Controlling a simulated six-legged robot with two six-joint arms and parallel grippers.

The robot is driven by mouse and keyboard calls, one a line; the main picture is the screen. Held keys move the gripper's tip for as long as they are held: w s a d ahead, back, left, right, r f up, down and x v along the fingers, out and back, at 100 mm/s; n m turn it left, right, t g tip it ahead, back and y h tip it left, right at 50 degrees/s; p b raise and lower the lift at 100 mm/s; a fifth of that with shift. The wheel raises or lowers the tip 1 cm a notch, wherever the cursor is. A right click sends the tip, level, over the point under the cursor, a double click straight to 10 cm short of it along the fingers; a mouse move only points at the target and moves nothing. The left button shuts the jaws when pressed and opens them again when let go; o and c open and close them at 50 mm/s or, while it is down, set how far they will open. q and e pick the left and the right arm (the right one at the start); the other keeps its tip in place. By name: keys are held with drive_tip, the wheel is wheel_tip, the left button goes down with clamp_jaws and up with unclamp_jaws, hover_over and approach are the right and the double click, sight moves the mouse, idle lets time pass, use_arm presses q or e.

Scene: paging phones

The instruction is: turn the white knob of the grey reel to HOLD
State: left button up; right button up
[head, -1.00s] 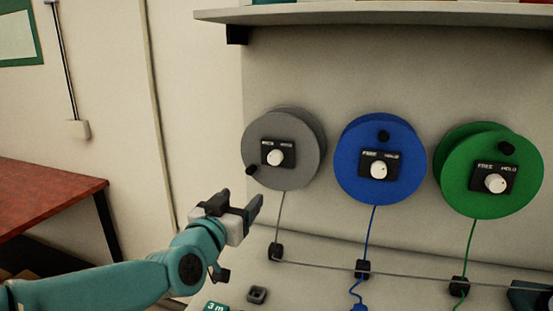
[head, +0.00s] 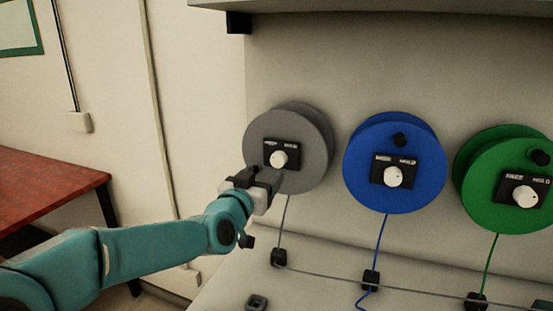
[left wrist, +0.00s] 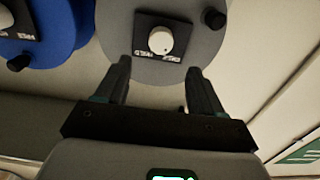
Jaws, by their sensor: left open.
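The grey reel (head: 312,130) hangs on the wall panel at the left of a row of reels. Its white knob (head: 278,159) sits on a black plate (head: 290,147) with two small labels, too blurred to read surely in the head view. In the left wrist view the knob (left wrist: 161,40) is beyond and between the fingertips, apart from them. My left gripper (head: 262,176) is open just below and left of the knob in the head view; it also shows in the left wrist view (left wrist: 160,80). The reel's black crank handle shows at the right in the wrist view (left wrist: 214,18). My right gripper is not in view.
A blue reel (head: 385,192) and a green reel (head: 500,215) with similar knobs hang to the right. Cords run down to black guides (head: 279,257) on the pale ledge. A shelf (head: 400,8) is above; a red table (head: 50,190) stands at left.

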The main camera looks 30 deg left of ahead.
sight(277, 160)
use_arm(q)
drive_tip(key=p+x, duration=0.1)
drive_tip(key=x, duration=0.7)
drive_tip(key=shift+p, duration=0.4)
drive_tip(key=shift+w+a, duration=0.15)
drive_tip(key=shift+w, duration=0.2)
drive_tip(key=c, duration=1.1)
